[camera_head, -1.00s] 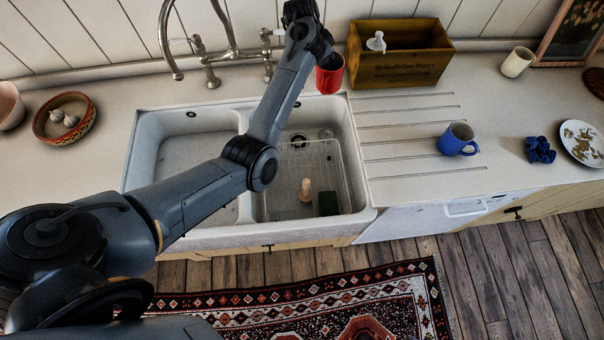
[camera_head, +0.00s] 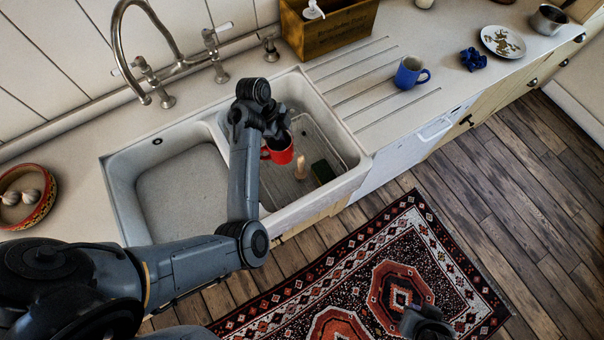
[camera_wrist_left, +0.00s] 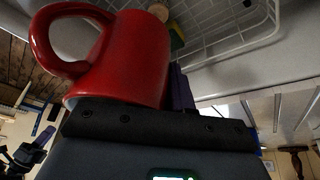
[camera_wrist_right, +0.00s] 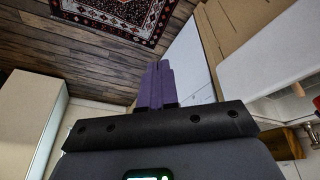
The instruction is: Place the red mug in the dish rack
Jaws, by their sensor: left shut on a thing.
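My left gripper (camera_head: 276,128) is shut on the red mug (camera_head: 282,152) over the right sink basin. The mug looks roughly upright, its handle to the left. In the left wrist view the mug (camera_wrist_left: 125,60) fills the upper left, beside the purple fingers (camera_wrist_left: 182,90). The white wire dish rack (camera_head: 328,140) sits in the right basin, partly hidden by my left arm and the mug; its wires (camera_wrist_left: 228,38) also show in the left wrist view. My right gripper (camera_head: 428,318) is over the rug; its purple fingers (camera_wrist_right: 155,85) are together and empty.
A wooden brush (camera_head: 300,167) and green sponge (camera_head: 322,172) are at the rack's front. The tap (camera_head: 150,85) stands behind the sink. A wooden box (camera_head: 325,30) stands behind.

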